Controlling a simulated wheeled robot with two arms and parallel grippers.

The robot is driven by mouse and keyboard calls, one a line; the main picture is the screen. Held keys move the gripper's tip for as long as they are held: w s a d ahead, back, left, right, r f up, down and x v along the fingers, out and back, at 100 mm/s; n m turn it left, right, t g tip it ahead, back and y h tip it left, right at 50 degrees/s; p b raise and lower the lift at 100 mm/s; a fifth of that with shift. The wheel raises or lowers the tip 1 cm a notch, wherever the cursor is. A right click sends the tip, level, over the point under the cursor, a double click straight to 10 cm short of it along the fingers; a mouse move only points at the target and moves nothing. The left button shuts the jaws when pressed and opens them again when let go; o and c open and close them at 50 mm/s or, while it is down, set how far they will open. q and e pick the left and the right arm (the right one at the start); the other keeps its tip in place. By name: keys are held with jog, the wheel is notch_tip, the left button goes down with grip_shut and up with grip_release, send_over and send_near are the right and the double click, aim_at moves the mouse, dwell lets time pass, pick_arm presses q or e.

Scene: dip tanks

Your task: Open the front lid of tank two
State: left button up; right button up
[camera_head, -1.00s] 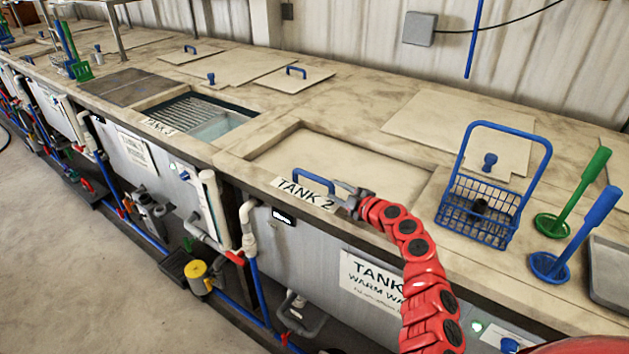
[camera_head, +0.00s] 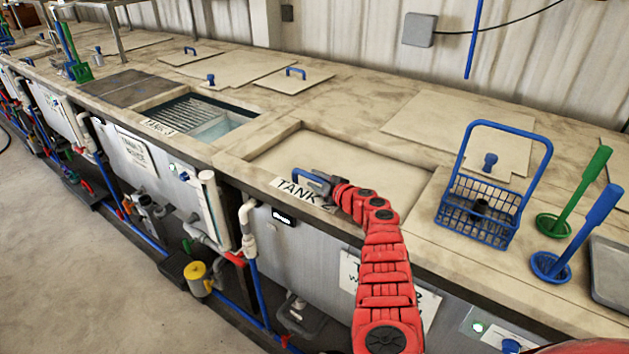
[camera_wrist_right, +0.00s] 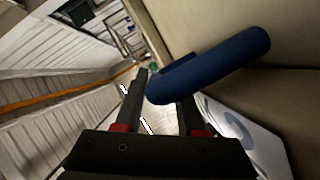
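The front lid of tank two (camera_head: 345,165) is a pale stone-like panel lying flat in a recess of the counter, behind the "TANK 2" label (camera_head: 298,191). Its blue bar handle (camera_head: 306,175) is at the lid's front left. My right gripper (camera_head: 322,183) is at the right end of this handle. In the right wrist view, the two dark fingers (camera_wrist_right: 160,100) are apart, and the blue handle (camera_wrist_right: 225,62) crosses in front of the right finger, with one end over the gap. Contact cannot be told. My left gripper is not in view.
A blue wire basket (camera_head: 483,210) stands right of the lid, with a green paddle (camera_head: 575,190) and a blue paddle (camera_head: 577,235) beyond it. Tank 3 (camera_head: 205,115) is open to the left. A flat lid panel (camera_head: 445,125) lies behind.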

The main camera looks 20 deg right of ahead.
jog(key=shift+w+a+r, duration=0.1)
jog(key=shift+w+r, duration=0.05)
jog(key=shift+w, duration=0.2)
grip_shut()
dwell(1.3)
